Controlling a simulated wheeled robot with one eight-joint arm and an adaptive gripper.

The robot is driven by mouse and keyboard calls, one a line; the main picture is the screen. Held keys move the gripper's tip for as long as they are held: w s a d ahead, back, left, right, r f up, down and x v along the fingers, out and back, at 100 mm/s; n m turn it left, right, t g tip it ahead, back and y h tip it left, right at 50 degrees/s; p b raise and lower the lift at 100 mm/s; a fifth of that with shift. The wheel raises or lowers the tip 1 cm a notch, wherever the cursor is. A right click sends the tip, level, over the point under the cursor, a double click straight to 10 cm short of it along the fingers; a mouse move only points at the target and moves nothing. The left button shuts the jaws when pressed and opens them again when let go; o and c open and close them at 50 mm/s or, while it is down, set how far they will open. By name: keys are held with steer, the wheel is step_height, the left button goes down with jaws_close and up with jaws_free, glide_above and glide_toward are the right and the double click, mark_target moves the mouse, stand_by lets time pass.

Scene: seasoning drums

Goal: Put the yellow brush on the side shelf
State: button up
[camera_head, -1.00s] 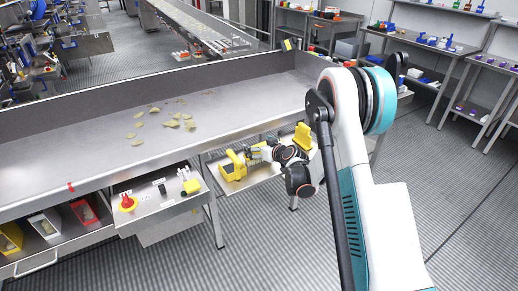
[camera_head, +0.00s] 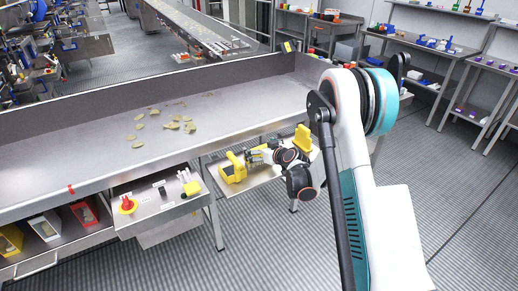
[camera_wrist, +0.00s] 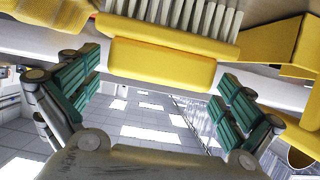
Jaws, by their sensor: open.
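The yellow brush (camera_wrist: 162,62) fills the top middle of the wrist view. Its pale bristles (camera_wrist: 175,15) point up in that picture. My gripper (camera_wrist: 155,88) is open, with one green-padded finger to each side of the brush's yellow block and a gap showing on both sides. In the head view my gripper (camera_head: 257,156) is low over the side shelf (camera_head: 262,176), beside the table. The brush is too small and covered there to tell from the other yellow things.
On the side shelf, a yellow tool (camera_head: 233,170) stands left of my gripper and a yellow scoop-like thing (camera_head: 302,139) stands right. The long metal table (camera_head: 100,150) with scattered chips rises behind. A control panel (camera_head: 155,200) juts out at left. Floor in front is clear.

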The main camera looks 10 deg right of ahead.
steer(key=p+v, duration=0.2)
steer(key=v, duration=0.9)
steer(key=s+a+r+m+g+h, duration=0.1)
steer(key=s+a+r+g, duration=0.3)
steer(key=s+r, duration=1.1)
steer(key=s+r+m+g+h, duration=0.1)
steer(key=s, duration=1)
steer(key=s+r+m+g+h, duration=0.1)
steer(key=s+r+h, duration=0.1)
steer(key=s, duration=1)
steer(key=shift+r+m, duration=0.3)
steer(key=shift+s, duration=0.15)
